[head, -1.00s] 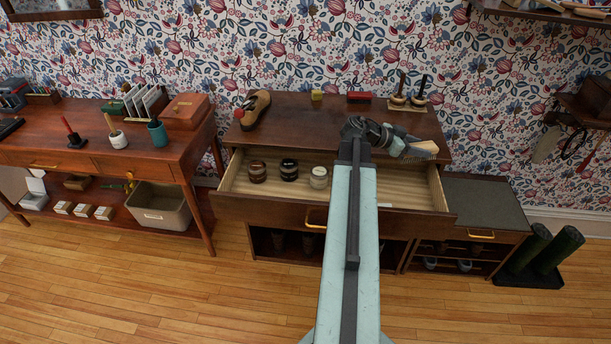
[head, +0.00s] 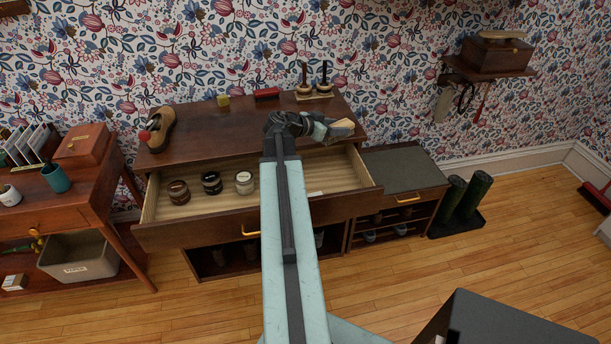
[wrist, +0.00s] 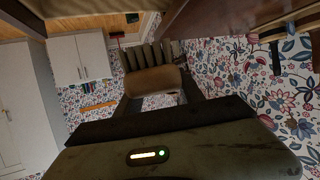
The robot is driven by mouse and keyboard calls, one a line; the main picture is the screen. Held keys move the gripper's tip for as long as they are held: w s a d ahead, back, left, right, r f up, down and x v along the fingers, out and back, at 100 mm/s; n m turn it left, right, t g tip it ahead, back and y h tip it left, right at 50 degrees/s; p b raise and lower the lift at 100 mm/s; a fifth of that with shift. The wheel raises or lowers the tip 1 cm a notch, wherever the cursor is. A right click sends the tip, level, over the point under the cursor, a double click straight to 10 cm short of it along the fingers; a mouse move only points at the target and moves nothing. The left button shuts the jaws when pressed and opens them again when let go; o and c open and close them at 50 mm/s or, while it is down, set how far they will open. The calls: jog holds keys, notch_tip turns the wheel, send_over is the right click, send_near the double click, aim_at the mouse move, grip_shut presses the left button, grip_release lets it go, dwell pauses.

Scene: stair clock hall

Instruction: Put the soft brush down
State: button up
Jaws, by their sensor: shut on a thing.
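My gripper (head: 322,128) is shut on the soft brush (head: 342,128), which has a tan wooden block. In the head view the brush appears over the right part of the cabinet top, behind the open drawer; I cannot tell how high it is above the surface. In the wrist view the brush (wrist: 152,81) sits between the fingers, its tan block nearer and its dark bristles beyond. My fingers partly hide the brush in the head view.
The cabinet top (head: 215,128) holds a shoe (head: 158,130), a yellow block (head: 223,101), a red brush (head: 267,93) and two upright dark-handled brushes (head: 314,80). The open drawer (head: 330,175) holds three jars. A grey-topped bench (head: 402,170) at right is bare.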

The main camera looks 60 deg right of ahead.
notch_tip(320, 180, down, 19)
jog(key=b, duration=1.7)
jog(key=shift+r+b, duration=0.2)
jog(key=shift+b, duration=0.2)
jog(key=shift+s+a+r, duration=0.1)
jog(key=o, duration=1.4)
jog(key=shift+w+a+r+p, duration=0.15)
jog(key=shift+r+p, duration=0.3)
jog(key=shift+p, duration=0.1)
jog(key=shift+w+a+r+p, duration=0.1)
jog(key=shift+r+p, duration=0.3)
jog(key=shift+p, duration=0.1)
jog(key=p+v, duration=0.3)
jog(key=v, duration=0.8)
jog(key=shift+f+p, duration=0.25)
jog(key=shift+p, duration=0.15)
jog(key=shift+w+a, duration=0.1)
jog(key=shift+a, duration=0.05)
jog(key=shift+r, duration=0.1)
